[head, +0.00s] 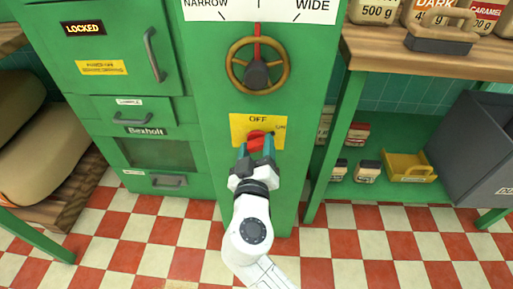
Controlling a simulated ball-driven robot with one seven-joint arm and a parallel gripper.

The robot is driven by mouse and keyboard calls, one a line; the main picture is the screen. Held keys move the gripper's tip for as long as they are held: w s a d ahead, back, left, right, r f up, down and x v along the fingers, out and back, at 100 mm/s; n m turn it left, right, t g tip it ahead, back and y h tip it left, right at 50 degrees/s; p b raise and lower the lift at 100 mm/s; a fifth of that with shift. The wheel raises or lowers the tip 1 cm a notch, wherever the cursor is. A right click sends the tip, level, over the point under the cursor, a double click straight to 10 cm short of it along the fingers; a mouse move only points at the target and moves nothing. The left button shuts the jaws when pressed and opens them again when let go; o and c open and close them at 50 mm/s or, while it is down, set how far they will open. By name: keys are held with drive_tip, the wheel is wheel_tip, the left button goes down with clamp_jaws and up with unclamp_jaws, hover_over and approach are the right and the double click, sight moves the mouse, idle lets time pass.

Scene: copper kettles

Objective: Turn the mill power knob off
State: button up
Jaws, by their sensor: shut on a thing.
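The red mill power knob (257,139) sits on a yellow plate (238,124) on the front of the green mill (225,75). The plate reads "OFF" at the top, with smaller lettering at its right that is hard to read. My gripper (257,149) reaches up from below, its teal fingers shut around the knob. The fingers hide the lower part of the knob, so I cannot tell exactly which way it points.
A brass handwheel (281,69) is above the knob, under a NARROW–WIDE scale (260,8). Green drawers (145,112) stand left. A wooden-topped bench (415,52) with bags stands right, with a grey bin (470,140) below. The checkered floor is clear in front.

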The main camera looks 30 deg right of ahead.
drive_tip(key=c, duration=0.4)
drive_tip(key=shift+n, duration=0.3)
drive_tip(key=n+p, duration=0.3)
drive_tip(key=n, duration=0.2)
drive_tip(key=shift+w+a+n, duration=0.1)
drive_tip(key=shift+a+n, duration=0.05)
drive_tip(key=shift+n, duration=0.15)
drive_tip(key=n+p, duration=0.2)
drive_tip(key=n, duration=0.1)
drive_tip(key=shift+a+f+n+p, duration=0.15)
drive_tip(key=shift+n+p, duration=0.35)
drive_tip(key=shift+n, duration=0.8)
drive_tip(key=o, duration=1)
